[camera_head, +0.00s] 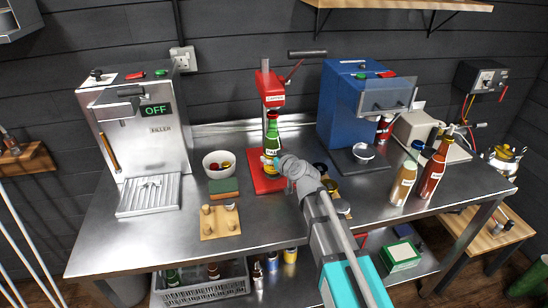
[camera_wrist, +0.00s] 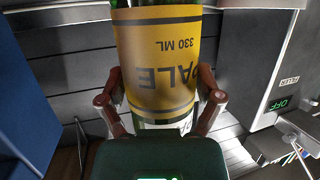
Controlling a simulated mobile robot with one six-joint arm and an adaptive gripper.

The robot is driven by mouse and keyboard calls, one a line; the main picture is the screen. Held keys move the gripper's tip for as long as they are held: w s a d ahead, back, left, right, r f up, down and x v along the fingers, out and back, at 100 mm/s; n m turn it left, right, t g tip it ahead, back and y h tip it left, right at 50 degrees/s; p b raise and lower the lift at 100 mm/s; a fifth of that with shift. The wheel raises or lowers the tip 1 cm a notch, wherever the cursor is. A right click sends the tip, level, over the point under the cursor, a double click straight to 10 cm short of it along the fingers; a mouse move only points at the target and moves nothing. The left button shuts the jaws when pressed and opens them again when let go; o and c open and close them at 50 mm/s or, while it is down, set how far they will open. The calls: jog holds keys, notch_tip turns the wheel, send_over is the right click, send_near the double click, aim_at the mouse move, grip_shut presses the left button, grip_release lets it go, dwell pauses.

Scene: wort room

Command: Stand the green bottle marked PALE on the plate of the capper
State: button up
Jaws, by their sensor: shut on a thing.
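The green bottle (camera_head: 273,128) stands upright in front of the red capper's column in the head view. My gripper (camera_head: 273,160) is shut around its lower body. In the wrist view the bottle's yellow label (camera_wrist: 158,65) reads PALE and 330 ML, upside down, with a finger on each side. The red capper (camera_head: 265,92) has its head above the bottle and a lever at its upper right. Its red base plate (camera_head: 259,185) lies below the bottle. My gripper partly hides the bottle's lower end, so I cannot tell whether it touches the plate.
A bowl of caps (camera_head: 218,164), a green-topped block (camera_head: 223,188) and a wooden peg board (camera_head: 220,222) lie left of the capper. The filler (camera_head: 152,130) stands farther left. A blue machine (camera_head: 343,105) and two bottles (camera_head: 433,170) stand right.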

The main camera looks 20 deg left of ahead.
aim_at(276, 132)
jog(key=shift+w+d+r, duration=0.1)
jog(key=shift+w+r, duration=0.05)
dwell(0.6)
jog(key=shift+f+b, duration=0.35)
jog(key=shift+f, duration=0.15)
dwell(1.8)
jog(key=o, duration=0.7)
jog(key=shift+r, duration=0.15)
notch_tip(276, 132, up, 9)
jog(key=p, duration=0.9)
jog(key=shift+r+p, duration=0.45)
jog(key=shift+p, duration=0.15)
